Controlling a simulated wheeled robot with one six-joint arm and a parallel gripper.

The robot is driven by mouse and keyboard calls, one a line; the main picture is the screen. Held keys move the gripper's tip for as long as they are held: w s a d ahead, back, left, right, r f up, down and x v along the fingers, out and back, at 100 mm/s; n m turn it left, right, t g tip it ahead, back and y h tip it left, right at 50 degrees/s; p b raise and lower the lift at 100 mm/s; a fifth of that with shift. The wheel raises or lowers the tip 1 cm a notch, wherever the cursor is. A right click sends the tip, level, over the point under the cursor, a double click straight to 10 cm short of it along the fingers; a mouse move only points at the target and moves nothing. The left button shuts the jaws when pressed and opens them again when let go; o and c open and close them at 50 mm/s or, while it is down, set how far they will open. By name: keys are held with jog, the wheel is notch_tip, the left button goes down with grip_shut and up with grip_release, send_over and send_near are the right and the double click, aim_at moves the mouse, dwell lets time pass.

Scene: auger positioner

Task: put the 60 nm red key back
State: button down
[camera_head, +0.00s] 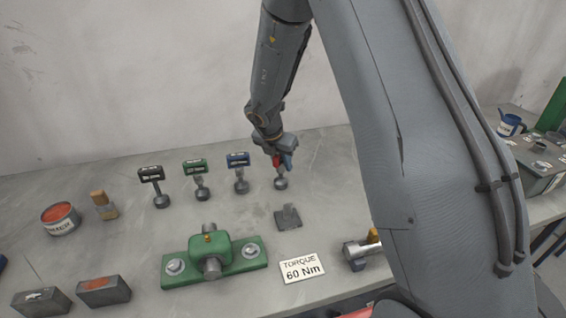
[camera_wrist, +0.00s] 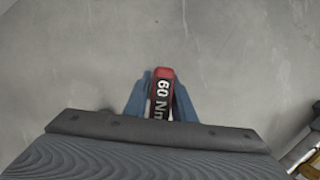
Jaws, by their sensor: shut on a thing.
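The red key (camera_head: 276,161) stands at the right end of the row of keys, its round grey foot (camera_head: 281,184) pointing down. My gripper (camera_head: 282,160) is shut on its head from above. In the wrist view the red key (camera_wrist: 162,90) shows its black "60 Nm" label between the blue fingers of my gripper (camera_wrist: 160,98). The key looks upright. I cannot tell whether its foot touches the bench. The fingers and the wrist hide part of the head.
Black (camera_head: 151,174), green (camera_head: 195,167) and blue (camera_head: 238,160) keys stand to the left. A small grey block with a stub (camera_head: 288,218) is in front. Nearby are a green clamp fixture (camera_head: 190,268) and a "TORQUE 60 Nm" sign (camera_head: 301,268). My arm covers the bench's right side.

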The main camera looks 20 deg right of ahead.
jog(key=shift+f, duration=0.15)
jog(key=c, duration=1.5)
grip_release()
